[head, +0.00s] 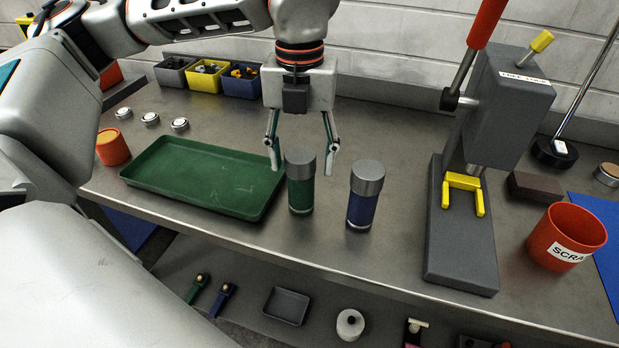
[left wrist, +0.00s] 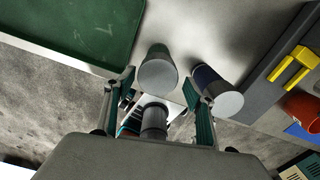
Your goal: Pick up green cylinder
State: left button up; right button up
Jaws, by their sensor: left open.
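The green cylinder (head: 300,186) has a grey metal cap and stands upright on the metal table, just right of the green tray. My left gripper (head: 302,170) is open and points down, with its fingers on either side of the cylinder's upper part in the head view. In the left wrist view the cylinder (left wrist: 158,72) shows cap first, beyond and between the two open fingers (left wrist: 160,80). I cannot tell whether a finger touches it. A similar blue cylinder (head: 362,205) stands upright close to the right. My right gripper is not in view.
A green tray (head: 200,205) lies left of the cylinder. A grey press (head: 462,240) with a yellow fork and red lever stands to the right, with a red scrap bin (head: 567,236) beyond it. Small bins (head: 241,86) line the back. The table's front edge is near.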

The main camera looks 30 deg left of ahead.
aim_at(301, 184)
pick_arm(q)
jog(key=shift+w+a+f, duration=0.1)
jog(key=shift+w+f, duration=0.3)
jog(key=shift+w, duration=0.4)
jog(key=shift+s+f, duration=0.3)
jog(key=shift+f, duration=0.5)
jog(key=f, duration=0.5)
jog(key=shift+s+a, duration=0.25)
jog(key=shift+a, duration=0.1)
jog(key=shift+f, duration=0.25)
jog(key=c, duration=1.4)
jog(key=shift+w+r, duration=0.1)
grip_shut()
jog(key=shift+r, duration=0.1)
